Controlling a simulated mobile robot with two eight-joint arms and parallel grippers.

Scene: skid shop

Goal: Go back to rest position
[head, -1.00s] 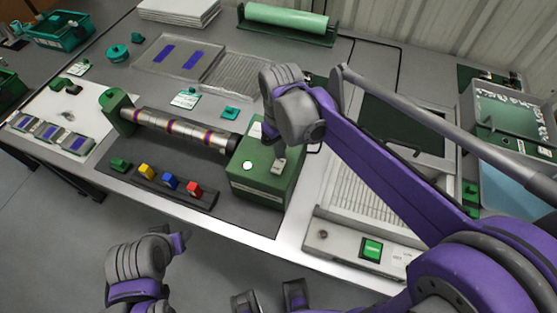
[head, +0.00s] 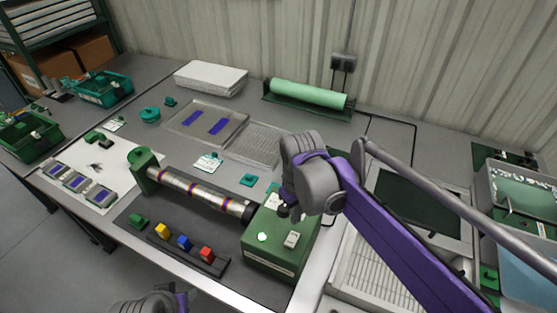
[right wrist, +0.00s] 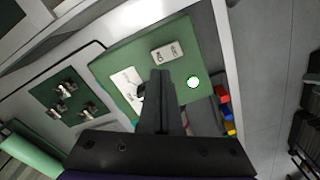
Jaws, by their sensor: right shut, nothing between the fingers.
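My right gripper (head: 288,210) is shut and empty, above the top of the green control box (head: 268,262); the grey wrist hides part of it. In the right wrist view its closed fingers (right wrist: 163,76) sit over the green box top (right wrist: 118,62), between the white label and the round white button (right wrist: 193,82). I cannot tell whether the fingertips touch the box. Only a grey and purple part of my left arm (head: 152,304) shows at the bottom edge of the head view; its fingers are not in view.
A roller (head: 195,190) joins the green box. Yellow, blue and red blocks (head: 184,243) sit on a dark rack in front. A framed screen (head: 345,262) lies right of the box. A green roll (head: 308,94) stands at the back. Open floor lies at lower left.

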